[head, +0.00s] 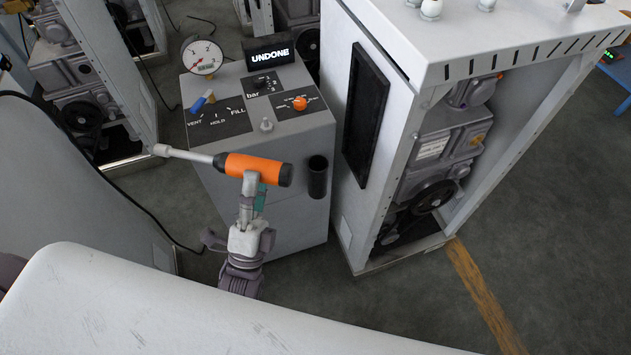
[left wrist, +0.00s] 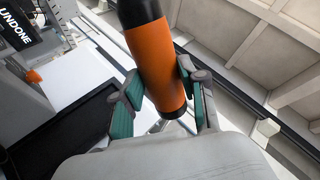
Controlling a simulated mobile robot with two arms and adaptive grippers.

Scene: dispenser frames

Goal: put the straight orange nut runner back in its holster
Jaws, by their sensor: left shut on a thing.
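The straight orange nut runner (head: 255,168) has an orange body, a black end at the right and a long grey shaft with a pale socket pointing left. It lies nearly level in front of the grey control cabinet. My left gripper (head: 251,182) is shut on its orange body from below. In the left wrist view, the teal-padded fingers of the left gripper (left wrist: 158,88) stand on both sides of the nut runner (left wrist: 156,60). The holster (head: 317,178), a dark upright tube on the cabinet's front, is right of the tool and looks empty. My right gripper is not in view.
The control cabinet (head: 222,100) carries a gauge (head: 202,57), a display reading "UNDONE" (head: 270,56), a blue lever (head: 201,101) and an orange knob (head: 300,103). A taller white cabinet (head: 338,130) with a dark panel stands close right of the holster. Open floor lies at the far right.

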